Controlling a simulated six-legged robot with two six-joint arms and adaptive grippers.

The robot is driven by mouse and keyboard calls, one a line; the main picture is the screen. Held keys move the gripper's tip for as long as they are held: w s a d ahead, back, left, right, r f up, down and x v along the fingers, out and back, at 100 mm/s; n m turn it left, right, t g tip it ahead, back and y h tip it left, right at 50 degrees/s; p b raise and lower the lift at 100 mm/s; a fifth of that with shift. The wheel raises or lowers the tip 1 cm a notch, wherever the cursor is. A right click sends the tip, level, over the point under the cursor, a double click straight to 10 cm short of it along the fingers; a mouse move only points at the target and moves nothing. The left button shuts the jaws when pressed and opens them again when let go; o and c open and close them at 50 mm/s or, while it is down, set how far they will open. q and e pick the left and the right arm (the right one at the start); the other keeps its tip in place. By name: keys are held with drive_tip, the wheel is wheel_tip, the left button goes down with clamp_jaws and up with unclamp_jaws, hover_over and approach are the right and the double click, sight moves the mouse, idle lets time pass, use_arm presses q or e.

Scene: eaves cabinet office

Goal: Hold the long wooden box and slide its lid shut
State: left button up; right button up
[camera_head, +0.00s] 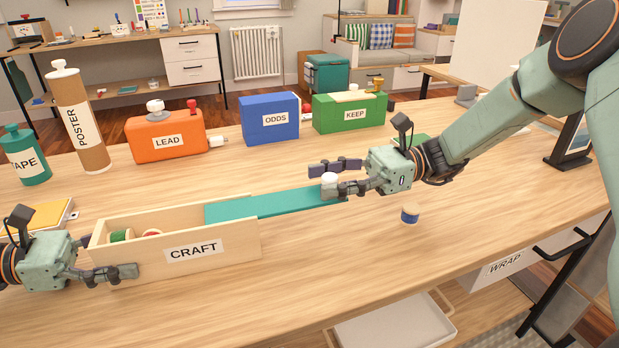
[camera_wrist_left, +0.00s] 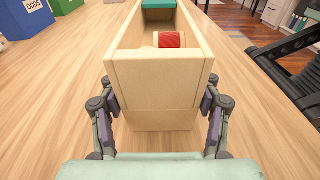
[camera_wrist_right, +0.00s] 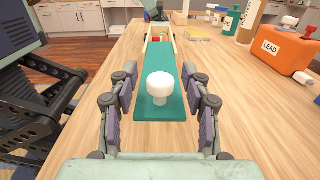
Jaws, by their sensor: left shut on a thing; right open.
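The long wooden box (camera_head: 215,255) labelled CRAFT lies on the table, its left part uncovered, with a green spool (camera_head: 121,235) and a red spool (camera_wrist_left: 172,40) inside. Its teal lid (camera_head: 270,204) is partly slid out to the right, with a white knob (camera_head: 329,179) near its outer end. My left gripper (camera_head: 118,268) is shut on the box's left end; the left wrist view shows its fingers on both side walls (camera_wrist_left: 160,95). My right gripper (camera_head: 338,178) is open, its fingers on either side of the knob and lid end; in the right wrist view gaps show beside the knob (camera_wrist_right: 160,88).
A small blue-sided round piece (camera_head: 410,213) stands on the table right of the lid. The orange LEAD (camera_head: 166,138), blue ODDS (camera_head: 268,120) and green KEEP (camera_head: 348,112) boxes stand behind. A POSTER tube (camera_head: 80,120) and TAPE bottle (camera_head: 27,158) stand at the left. The table's front strip is clear.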

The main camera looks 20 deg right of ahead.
drive_tip(key=shift+a, duration=0.1)
drive_tip(key=shift+c, duration=0.4)
clamp_jaws()
idle(0.3)
